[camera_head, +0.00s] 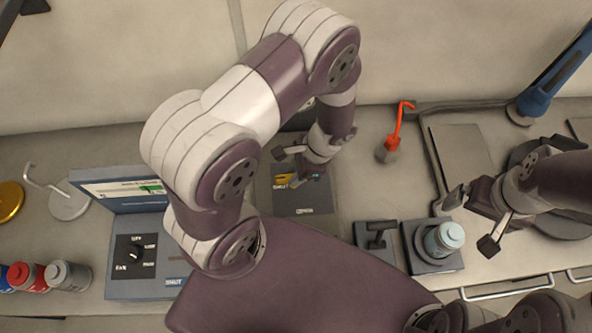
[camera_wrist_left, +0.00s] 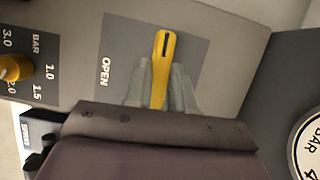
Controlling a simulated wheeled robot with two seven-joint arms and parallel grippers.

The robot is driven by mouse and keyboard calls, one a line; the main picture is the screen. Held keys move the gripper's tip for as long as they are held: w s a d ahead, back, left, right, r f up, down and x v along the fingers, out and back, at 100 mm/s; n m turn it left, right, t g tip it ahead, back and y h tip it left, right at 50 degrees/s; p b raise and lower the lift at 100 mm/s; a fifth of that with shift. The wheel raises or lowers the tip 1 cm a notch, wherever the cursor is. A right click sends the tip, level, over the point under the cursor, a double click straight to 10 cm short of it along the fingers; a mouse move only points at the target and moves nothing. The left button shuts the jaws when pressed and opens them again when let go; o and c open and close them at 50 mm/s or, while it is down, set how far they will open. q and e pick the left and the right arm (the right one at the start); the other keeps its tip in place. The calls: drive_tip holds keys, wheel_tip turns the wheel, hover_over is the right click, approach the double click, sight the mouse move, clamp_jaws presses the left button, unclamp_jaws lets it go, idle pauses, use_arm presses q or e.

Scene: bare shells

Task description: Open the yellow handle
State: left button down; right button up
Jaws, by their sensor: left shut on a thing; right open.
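The yellow handle (camera_head: 283,181) is on a dark grey plate (camera_head: 300,203) near the back middle of the bench in the head view. In the left wrist view the handle (camera_wrist_left: 163,50) is a flat yellow lever with a dark slot, on a grey plate marked OPEN (camera_wrist_left: 118,45). The lever lies roughly parallel to that word. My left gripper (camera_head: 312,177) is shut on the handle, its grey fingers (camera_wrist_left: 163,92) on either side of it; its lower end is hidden. My right gripper (camera_head: 466,222) is open and empty at the right, above the bench.
A blue-grey box with a black dial (camera_head: 134,253) and a raised lid stands left. A red hook (camera_head: 398,128) stands behind on the right. A yellow knob (camera_wrist_left: 14,68) sits by a BAR scale.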

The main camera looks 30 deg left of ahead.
use_arm(q)
drive_tip(key=n+g+h, duration=0.1)
drive_tip(key=n, duration=0.3)
drive_tip(key=shift+w+a+p, duration=0.1)
drive_tip(key=shift+a+p, duration=0.05)
drive_tip(key=shift+p, duration=0.25)
drive_tip(key=n, duration=0.2)
drive_tip(key=n+h, duration=0.1)
drive_tip(key=n, duration=0.1)
drive_tip(key=shift+a+n+g+h+p, duration=0.1)
drive_tip(key=shift+n+g+h+p, duration=0.2)
drive_tip(key=shift+g+p, duration=0.1)
drive_tip(key=n+h, duration=0.1)
drive_tip(key=n, duration=0.3)
drive_tip(key=shift+a+h, duration=0.15)
drive_tip(key=shift+h, duration=0.25)
drive_tip(key=shift+a+n+h, duration=0.1)
drive_tip(key=shift+n+h, duration=0.7)
drive_tip(key=shift+n, duration=1.5)
drive_tip(key=c, duration=1)
unclamp_jaws()
drive_tip(key=shift+o, duration=0.2)
